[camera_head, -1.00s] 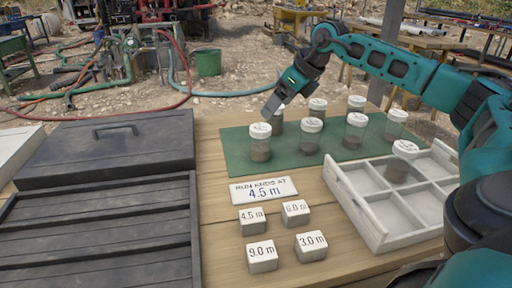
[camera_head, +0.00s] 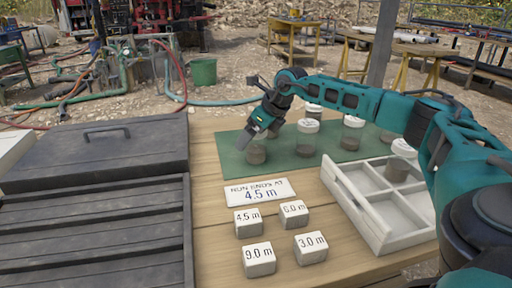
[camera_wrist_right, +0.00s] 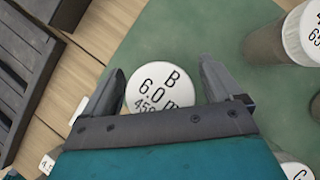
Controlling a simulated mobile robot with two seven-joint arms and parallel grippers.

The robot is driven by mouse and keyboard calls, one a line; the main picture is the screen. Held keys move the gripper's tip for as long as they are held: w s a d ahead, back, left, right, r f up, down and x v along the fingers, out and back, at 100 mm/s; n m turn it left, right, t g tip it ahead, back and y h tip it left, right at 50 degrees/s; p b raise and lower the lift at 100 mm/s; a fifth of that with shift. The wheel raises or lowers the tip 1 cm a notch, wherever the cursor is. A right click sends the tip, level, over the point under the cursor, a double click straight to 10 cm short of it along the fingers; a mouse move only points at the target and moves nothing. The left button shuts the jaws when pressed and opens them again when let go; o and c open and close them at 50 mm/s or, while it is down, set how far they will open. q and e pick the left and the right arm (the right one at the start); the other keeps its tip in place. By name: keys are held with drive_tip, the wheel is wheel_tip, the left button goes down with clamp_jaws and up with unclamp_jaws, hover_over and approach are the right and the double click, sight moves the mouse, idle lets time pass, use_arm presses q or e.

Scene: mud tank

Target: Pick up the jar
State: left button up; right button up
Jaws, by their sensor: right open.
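Several clear jars with white lids and dark contents stand on the green mat (camera_head: 230,160). The front-left jar (camera_head: 256,153) is partly hidden behind my right gripper (camera_head: 250,134) in the head view. In the right wrist view its white lid (camera_wrist_right: 160,90) reads "B 6.0 m", with a lower line partly covered. My right gripper (camera_wrist_right: 163,70) is open, with one finger on each side of this lid and gaps visible. Its height relative to the lid is hard to tell. My left gripper is not in view.
Other jars (camera_head: 306,140) (camera_head: 352,133) stand close to the right. A white divided tray (camera_head: 378,232) holds one jar (camera_head: 401,160). Labelled blocks (camera_head: 259,260) and a "4.5 m" sign (camera_head: 259,191) lie in front. A dark lidded box (camera_head: 95,155) stands left.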

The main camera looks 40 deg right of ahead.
drive_tip(key=shift+r, duration=0.15)
drive_tip(key=c, duration=1.4)
use_arm(q)
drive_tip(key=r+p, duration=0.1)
drive_tip(key=p, duration=0.1)
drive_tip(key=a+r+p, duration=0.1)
drive_tip(key=p, duration=0.1)
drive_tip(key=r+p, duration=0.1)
drive_tip(key=p, duration=0.1)
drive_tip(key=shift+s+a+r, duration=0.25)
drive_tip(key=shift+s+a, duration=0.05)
use_arm(e)
wheel_tip(320, 180, up, 20)
drive_tip(key=shift+r, duration=0.1)
